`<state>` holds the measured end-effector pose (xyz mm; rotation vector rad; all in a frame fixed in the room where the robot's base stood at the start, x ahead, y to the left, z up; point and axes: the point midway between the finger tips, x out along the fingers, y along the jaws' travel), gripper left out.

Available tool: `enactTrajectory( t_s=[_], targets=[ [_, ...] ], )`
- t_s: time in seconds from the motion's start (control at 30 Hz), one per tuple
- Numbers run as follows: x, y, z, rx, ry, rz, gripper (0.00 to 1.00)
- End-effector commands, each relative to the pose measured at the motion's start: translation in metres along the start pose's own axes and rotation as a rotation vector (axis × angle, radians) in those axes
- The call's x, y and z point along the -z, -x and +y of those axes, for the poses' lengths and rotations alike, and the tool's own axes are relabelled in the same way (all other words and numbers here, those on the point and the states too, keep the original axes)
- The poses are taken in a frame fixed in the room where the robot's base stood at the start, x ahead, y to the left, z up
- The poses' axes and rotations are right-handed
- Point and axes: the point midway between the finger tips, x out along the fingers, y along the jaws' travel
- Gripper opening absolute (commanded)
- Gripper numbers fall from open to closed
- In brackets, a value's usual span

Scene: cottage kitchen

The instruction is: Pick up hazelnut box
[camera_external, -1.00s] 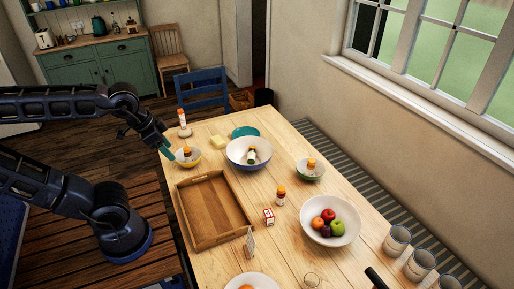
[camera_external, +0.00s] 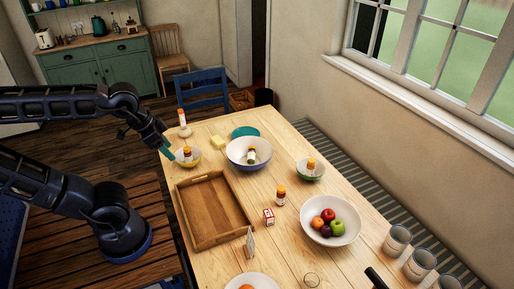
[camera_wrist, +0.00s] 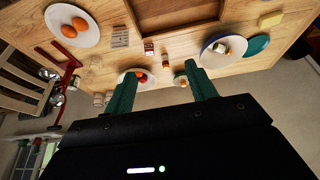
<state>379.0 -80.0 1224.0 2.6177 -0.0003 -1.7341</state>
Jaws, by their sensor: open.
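A small red-and-white box (camera_external: 269,216) stands on the table between the wooden tray and the fruit bowl; its label is too small to read, so I cannot confirm that it is the hazelnut box. It also shows near the top middle of the wrist view (camera_wrist: 149,47).
The wooden tray (camera_external: 205,240) lies at the table's left side. A card (camera_external: 250,243), an orange-capped bottle (camera_external: 281,196) and a fruit bowl (camera_external: 312,232) stand around the box.

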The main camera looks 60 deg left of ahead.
Motion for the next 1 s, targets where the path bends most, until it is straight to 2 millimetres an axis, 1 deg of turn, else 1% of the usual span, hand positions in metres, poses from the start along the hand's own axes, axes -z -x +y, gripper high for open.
enactTrajectory(
  t_s=[0.43,0.57,0.67,0.77,1.0],
  targets=[
    [0.000,0.000,0.000,0.000,0.000,0.000,0.58],
    [0.005,-0.003,0.001,-0.002,-0.021,-0.008,0.58],
    [0.015,-0.009,0.003,-0.006,-0.075,-0.025,0.58],
    [0.031,-0.021,0.007,-0.018,-0.157,-0.050,0.58],
    [0.070,-0.055,0.016,-0.061,-0.375,-0.106,0.58]
  ],
)
